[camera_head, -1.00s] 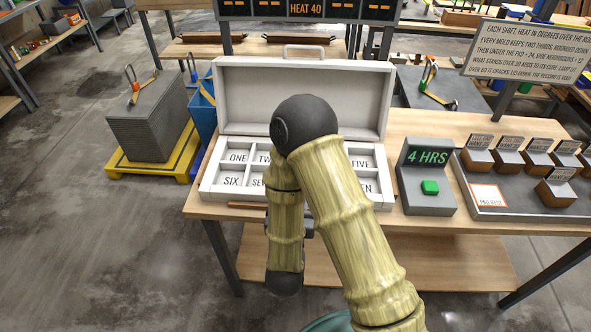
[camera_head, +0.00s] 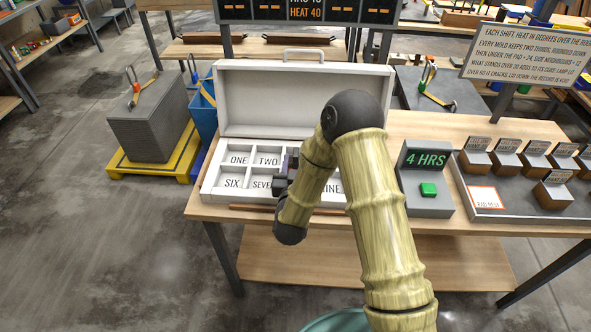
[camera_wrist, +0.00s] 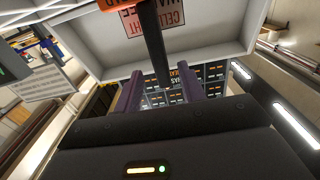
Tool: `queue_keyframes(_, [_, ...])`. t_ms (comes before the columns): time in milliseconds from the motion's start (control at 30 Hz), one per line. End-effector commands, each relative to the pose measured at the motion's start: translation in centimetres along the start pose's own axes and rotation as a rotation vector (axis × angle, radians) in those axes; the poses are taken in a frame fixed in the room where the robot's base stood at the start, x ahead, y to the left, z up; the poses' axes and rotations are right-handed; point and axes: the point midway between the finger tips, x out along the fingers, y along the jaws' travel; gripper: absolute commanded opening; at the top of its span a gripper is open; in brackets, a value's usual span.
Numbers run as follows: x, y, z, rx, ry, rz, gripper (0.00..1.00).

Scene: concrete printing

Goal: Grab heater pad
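I cannot pick out the heater pad for sure in either view. A white square with an orange border, marked PAD REST (camera_head: 487,197), lies on the grey tray at the right and looks bare. My gripper (camera_head: 285,172) is above the middle of the open white box, left of my elbow. In the wrist view my gripper (camera_wrist: 173,88) has its two purple fingers apart. A dark bar (camera_wrist: 150,40) shows between them, and I cannot tell whether it touches either finger. An orange piece (camera_wrist: 108,5) is cut off at that view's top edge.
The white box (camera_head: 208,185) has numbered compartments and a raised lid (camera_head: 265,100); my arm hides its right part. The grey 4 HRS unit (camera_head: 425,205) with a green button stands to its right. Several labelled moulds (camera_head: 553,192) sit on the grey tray (camera_head: 480,212). A slanted sign (camera_head: 528,55) stands behind.

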Motion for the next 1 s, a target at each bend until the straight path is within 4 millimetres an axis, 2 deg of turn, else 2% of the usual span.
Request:
queue_keyframes(300, [0.4,0.0,-0.1,0.0,0.0,0.001,0.4])
queue_keyframes(500, [2.9,-0.3,-0.8,0.001,0.001,0.003,0.4])
queue_keyframes(700, [5.1,-0.3,-0.5,-0.001,0.0,0.002,0.4])
queue_keyframes(1000, [5.2,-0.3,-0.4,-0.001,0.0,0.0,0.4])
